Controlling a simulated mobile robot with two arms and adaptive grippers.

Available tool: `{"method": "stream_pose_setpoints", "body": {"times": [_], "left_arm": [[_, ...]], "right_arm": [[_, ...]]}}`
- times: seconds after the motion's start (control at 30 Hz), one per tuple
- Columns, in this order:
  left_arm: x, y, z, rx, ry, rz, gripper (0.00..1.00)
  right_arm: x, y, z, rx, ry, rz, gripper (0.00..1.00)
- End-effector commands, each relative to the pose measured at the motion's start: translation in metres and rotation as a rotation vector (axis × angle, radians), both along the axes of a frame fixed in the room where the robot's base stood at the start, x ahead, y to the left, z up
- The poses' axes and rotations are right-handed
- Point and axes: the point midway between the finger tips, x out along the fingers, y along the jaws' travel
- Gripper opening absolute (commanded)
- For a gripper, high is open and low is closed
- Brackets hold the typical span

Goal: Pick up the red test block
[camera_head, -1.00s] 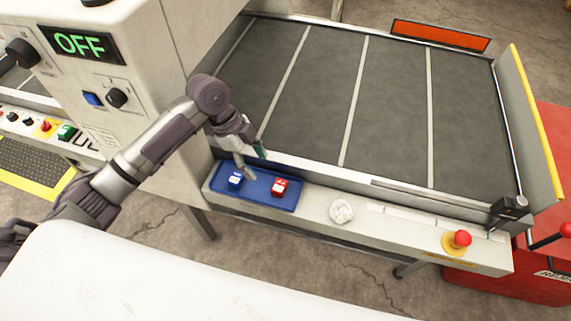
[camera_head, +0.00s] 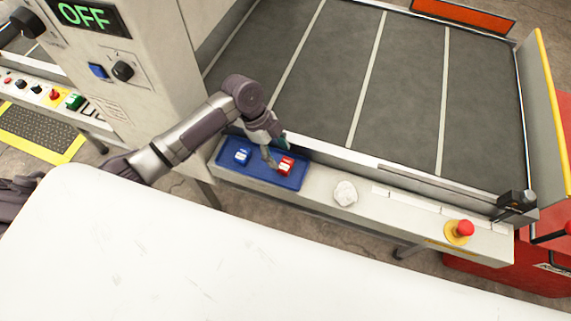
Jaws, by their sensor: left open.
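The red test block (camera_head: 286,166) lies in the right part of a blue tray (camera_head: 262,176) on the machine's front ledge. A blue block (camera_head: 242,157) lies in the same tray, to its left. My left gripper (camera_head: 274,154) is open and hangs over the tray, just left of the red block and close to it. One finger reaches down between the two blocks. I cannot tell whether it touches the red block. My right gripper is not in view.
A crumpled white piece (camera_head: 345,193) and a red stop button (camera_head: 464,228) sit along the ledge. The grey conveyor belt (camera_head: 400,90) lies behind. A control cabinet (camera_head: 140,60) reading OFF stands left. A white surface (camera_head: 200,250) fills the foreground.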

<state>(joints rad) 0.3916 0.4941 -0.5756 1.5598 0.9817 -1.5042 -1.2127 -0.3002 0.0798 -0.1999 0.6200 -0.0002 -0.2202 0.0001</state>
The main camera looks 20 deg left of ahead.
Motion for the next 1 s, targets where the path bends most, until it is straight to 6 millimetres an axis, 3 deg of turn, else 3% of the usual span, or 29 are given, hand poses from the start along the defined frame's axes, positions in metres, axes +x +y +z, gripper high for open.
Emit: {"method": "stream_pose_setpoints", "body": {"times": [0.3, 0.57, 0.8, 1.0], "left_arm": [[-0.002, -0.018, -0.038, -0.001, 0.002, 0.0, 0.58], [-0.002, -0.018, -0.041, 0.0, 0.001, 0.0, 0.58], [-0.002, -0.018, -0.041, 0.0, 0.001, 0.0, 0.18], [-0.002, -0.018, -0.04, 0.0, 0.0, 0.0, 0.16]], "right_arm": [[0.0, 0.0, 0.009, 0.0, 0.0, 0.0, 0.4], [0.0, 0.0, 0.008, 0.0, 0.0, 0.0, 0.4], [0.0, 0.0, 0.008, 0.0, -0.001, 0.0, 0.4], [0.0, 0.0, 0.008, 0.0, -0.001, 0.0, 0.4]]}}
